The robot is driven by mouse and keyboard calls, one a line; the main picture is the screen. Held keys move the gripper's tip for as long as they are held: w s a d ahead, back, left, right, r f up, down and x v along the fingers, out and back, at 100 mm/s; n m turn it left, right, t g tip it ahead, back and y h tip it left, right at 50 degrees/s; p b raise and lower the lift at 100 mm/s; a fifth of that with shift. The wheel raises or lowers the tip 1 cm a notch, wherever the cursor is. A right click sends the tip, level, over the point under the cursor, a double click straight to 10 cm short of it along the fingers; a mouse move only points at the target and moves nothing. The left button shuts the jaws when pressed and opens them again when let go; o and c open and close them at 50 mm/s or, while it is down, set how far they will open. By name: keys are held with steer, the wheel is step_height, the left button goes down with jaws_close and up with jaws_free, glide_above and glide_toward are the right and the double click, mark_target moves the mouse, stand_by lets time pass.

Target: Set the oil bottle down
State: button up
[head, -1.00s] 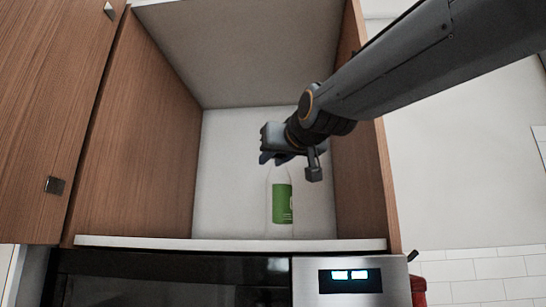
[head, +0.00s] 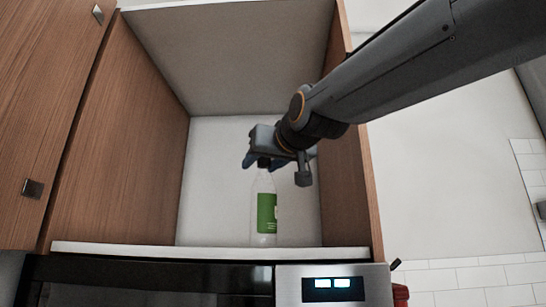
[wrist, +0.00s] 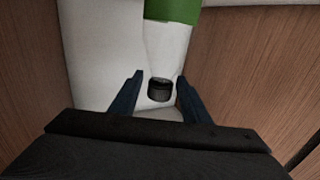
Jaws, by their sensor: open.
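The oil bottle (head: 266,212) is clear with a green label and a dark cap. It stands upright on the floor of the open cabinet above the microwave. In the wrist view the bottle (wrist: 168,45) shows its neck and black cap between the two fingers. My gripper (head: 256,164) is at the bottle's top, in front of the cabinet's back wall. In the wrist view my gripper (wrist: 160,84) is open, with a finger on each side of the cap and gaps beside it.
The cabinet's left wall (head: 120,150) and right wall (head: 350,170) flank the arm. The cabinet floor's front edge (head: 210,250) runs above the microwave (head: 150,280). There is free room left of the bottle. A red object (head: 400,294) shows at the lower right.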

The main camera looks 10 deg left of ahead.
steer(key=shift+s+d+f+b, duration=0.15)
steer(key=shift+s+d+b, duration=0.2)
steer(key=shift+s, duration=0.2)
steer(key=shift+w+a+b, duration=0.15)
steer(key=shift+a+b, duration=0.05)
steer(key=shift+b, duration=0.9)
steer(key=shift+s+b, duration=0.25)
steer(key=shift+b, duration=1.15)
steer(key=b, duration=0.2)
steer(key=shift+s+d+b, duration=0.15)
steer(key=shift+s+b, duration=0.1)
steer(key=shift+b, duration=0.1)
steer(key=shift+s+b, duration=0.1)
steer(key=shift+b, duration=0.35)
